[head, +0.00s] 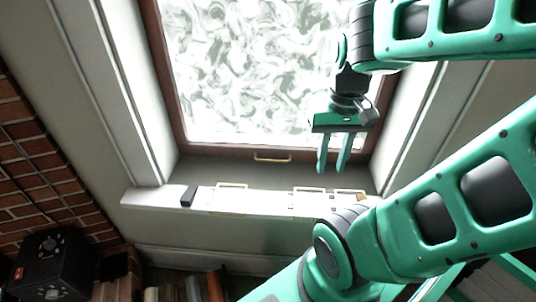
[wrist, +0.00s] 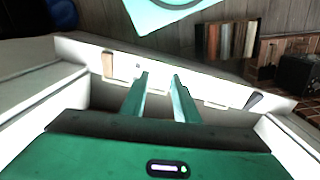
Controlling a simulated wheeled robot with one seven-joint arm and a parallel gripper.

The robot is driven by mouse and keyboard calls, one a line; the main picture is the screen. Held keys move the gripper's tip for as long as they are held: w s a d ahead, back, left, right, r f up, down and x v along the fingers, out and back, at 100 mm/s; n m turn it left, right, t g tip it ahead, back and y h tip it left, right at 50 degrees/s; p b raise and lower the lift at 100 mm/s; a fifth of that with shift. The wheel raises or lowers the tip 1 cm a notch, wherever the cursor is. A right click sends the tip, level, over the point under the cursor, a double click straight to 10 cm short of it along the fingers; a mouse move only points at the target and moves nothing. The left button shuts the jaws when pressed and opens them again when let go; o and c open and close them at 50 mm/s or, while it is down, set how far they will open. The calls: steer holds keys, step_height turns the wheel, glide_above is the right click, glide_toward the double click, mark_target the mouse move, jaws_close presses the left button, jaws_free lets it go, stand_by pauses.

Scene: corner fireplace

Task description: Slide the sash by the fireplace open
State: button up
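The sash (head: 250,75) is a brown-framed window with bright swirled glass, set in a pale recess in the head view. A brass-coloured handle (head: 272,158) sits at the middle of its bottom rail. My gripper (head: 332,168) hangs in front of the window's lower right part, fingers pointing down, to the right of the handle and apart from it in the picture. The two green fingers are spread with an empty gap, which also shows in the wrist view (wrist: 160,78). The wrist view does not show the handle.
The white sill (head: 155,198) below the window carries a small dark block (head: 188,196) and several flat pale items. A brick wall (head: 40,170) and a black box (head: 50,262) are at left. Books (head: 215,284) stand below the sill. Window side walls flank the recess.

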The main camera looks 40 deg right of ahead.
steer(key=n+t+h, duration=0.2)
steer(key=n, duration=1.5)
glide_above(271, 160)
steer(key=s+a, duration=0.1)
steer(key=s, duration=0.1)
steer(key=s+a+f+x, duration=0.1)
steer(key=s+a+x, duration=0.1)
steer(key=x, duration=1.7)
steer(key=shift+w+f, duration=0.3)
steer(key=shift+w, duration=0.15)
jaws_close()
